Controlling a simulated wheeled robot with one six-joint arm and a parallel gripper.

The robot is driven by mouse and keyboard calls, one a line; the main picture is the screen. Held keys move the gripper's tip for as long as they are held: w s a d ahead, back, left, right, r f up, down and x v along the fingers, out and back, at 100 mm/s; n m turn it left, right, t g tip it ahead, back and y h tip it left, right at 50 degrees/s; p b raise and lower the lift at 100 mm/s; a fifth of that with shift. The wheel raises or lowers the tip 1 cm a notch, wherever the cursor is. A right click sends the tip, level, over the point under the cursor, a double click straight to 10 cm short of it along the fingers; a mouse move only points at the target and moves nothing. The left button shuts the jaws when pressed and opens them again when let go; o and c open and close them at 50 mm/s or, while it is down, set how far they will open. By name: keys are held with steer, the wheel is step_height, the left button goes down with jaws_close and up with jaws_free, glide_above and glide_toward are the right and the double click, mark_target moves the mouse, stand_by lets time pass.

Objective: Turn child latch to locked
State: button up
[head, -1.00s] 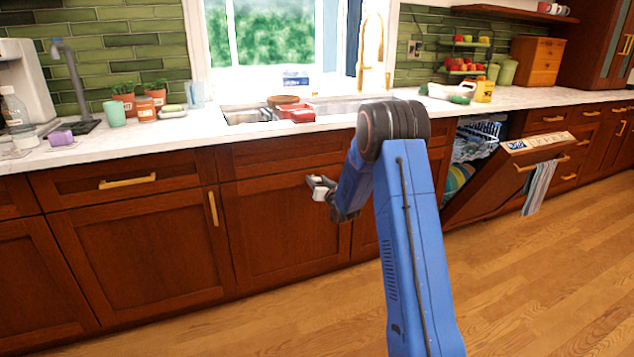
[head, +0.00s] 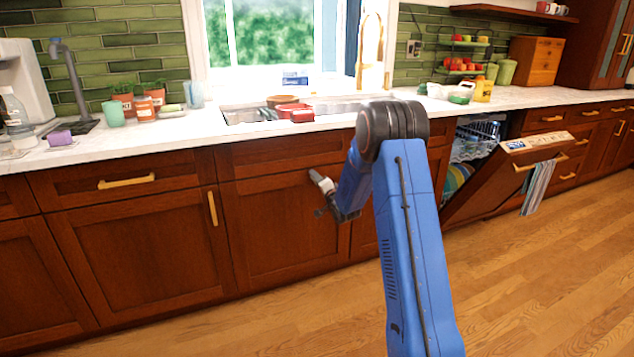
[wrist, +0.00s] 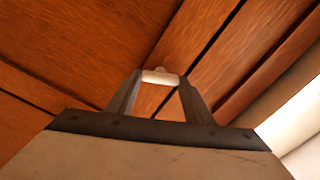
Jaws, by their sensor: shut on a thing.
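The child latch is a small white piece (wrist: 160,77) against the red-brown cabinet front, in the wrist view. My gripper (wrist: 161,84) has one finger on each side of it and is shut on it. The cabinet seams run diagonally in that view. In the head view my gripper (head: 319,194) is at the cabinet front under the sink, left of my blue arm. There the latch is too small and too covered to tell its setting.
The dishwasher door (head: 505,180) hangs partly open at the right, with a striped towel (head: 537,187) over its handle. The counter (head: 215,124) above holds a sink, pots and cups. The wooden floor (head: 240,325) in front is clear.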

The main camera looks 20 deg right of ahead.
steer(key=m, duration=0.4)
steer(key=shift+d+f+m, duration=0.1)
steer(key=shift+f+m, duration=0.05)
steer(key=shift+m, duration=0.25)
stand_by(0.4)
steer(key=o, duration=1.1)
steer(key=shift+c, duration=0.2)
steer(key=shift+s, duration=0.1)
steer(key=s, duration=1.7)
steer(key=shift+s, duration=0.15)
